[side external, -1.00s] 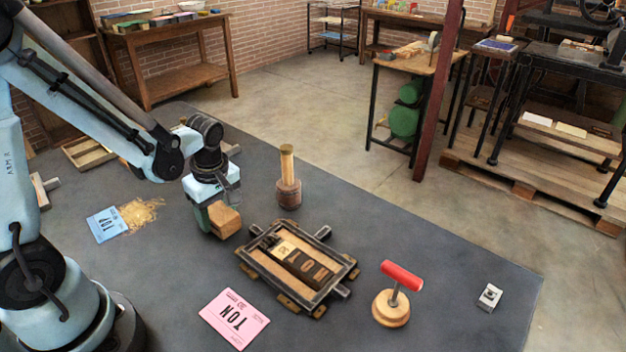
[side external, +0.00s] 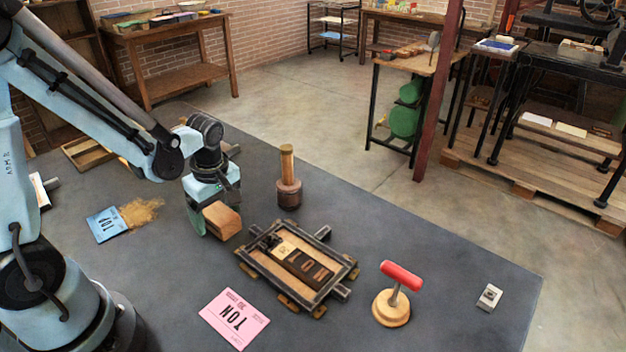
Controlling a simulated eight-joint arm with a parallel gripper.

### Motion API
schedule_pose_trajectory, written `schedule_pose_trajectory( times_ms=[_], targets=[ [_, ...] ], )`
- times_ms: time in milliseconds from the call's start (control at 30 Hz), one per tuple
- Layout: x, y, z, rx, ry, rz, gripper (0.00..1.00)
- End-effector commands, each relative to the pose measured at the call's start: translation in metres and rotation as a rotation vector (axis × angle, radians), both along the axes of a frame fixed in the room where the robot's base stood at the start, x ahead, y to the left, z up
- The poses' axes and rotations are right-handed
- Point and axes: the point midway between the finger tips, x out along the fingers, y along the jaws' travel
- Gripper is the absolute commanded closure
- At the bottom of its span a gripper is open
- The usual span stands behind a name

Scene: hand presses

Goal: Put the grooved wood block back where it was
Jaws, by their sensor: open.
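The grooved wood block (side external: 223,220) is at the left of the metal frame (side external: 262,281), apart from it. I cannot tell for sure whether it rests on the dark table, and its groove is not clear from here. My gripper (side external: 207,216) points down right at the block, with a greenish finger at the block's left side. The jaws are open; the far finger is mostly hidden, so I cannot tell whether either touches the block. Dark letter blocks (side external: 305,265) lie inside the frame.
A pink card (side external: 234,318), a red-handled tool (side external: 397,295) and a small metal piece (side external: 489,297) lie forward and right. A blue card (side external: 105,224) lies by shavings (side external: 140,211) at left. The table's right end is mostly clear.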

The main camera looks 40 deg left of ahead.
Motion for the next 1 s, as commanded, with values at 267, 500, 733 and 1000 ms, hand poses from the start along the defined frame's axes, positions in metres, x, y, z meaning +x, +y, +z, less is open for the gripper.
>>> schedule_pose_trajectory(
  times_ms=[267, 500, 733, 1000],
  targets=[
    [-0.001, -0.004, 0.032, 0.000, 0.000, 0.000, 0.17],
    [-0.001, -0.008, 0.064, 0.000, 0.000, -0.001, 0.17],
    [0.000, -0.012, 0.093, 0.000, 0.000, -0.001, 0.17],
    [0.000, -0.014, 0.114, 0.000, 0.000, 0.000, 0.17]
  ],
)
